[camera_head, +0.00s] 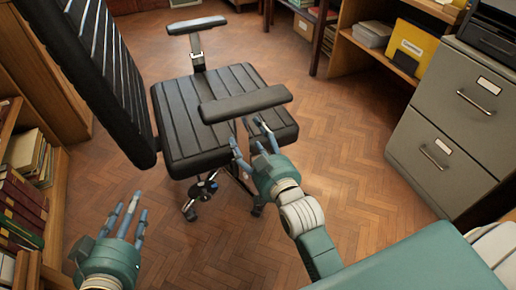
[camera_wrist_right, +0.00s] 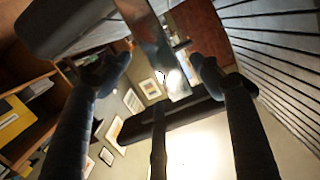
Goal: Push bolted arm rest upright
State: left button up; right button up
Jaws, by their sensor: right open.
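A black office chair with a ribbed seat (camera_head: 190,115) and a tall backrest (camera_head: 95,65) stands ahead, left of centre. Its near arm rest (camera_head: 245,103) is a long black pad lying roughly level over the seat's near side; its support is mostly hidden. The far arm rest (camera_head: 197,25) sits on a metal post. I cannot tell which one is bolted. My right gripper (camera_head: 253,141) is open just below the near arm rest; its fingers (camera_wrist_right: 160,75) are spread around a metal bracket (camera_wrist_right: 150,45) in the wrist view, contact unclear. My left gripper (camera_head: 124,214) is open and empty, low at left.
A grey filing cabinet (camera_head: 445,130) stands at right, beside wooden shelves with a yellow box (camera_head: 412,48). A bookcase with books (camera_head: 28,155) is at left. The wooden floor (camera_head: 345,130) between chair and cabinet is clear.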

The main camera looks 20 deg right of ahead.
jog(key=s, duration=0.6)
jog(key=shift+r, duration=0.4)
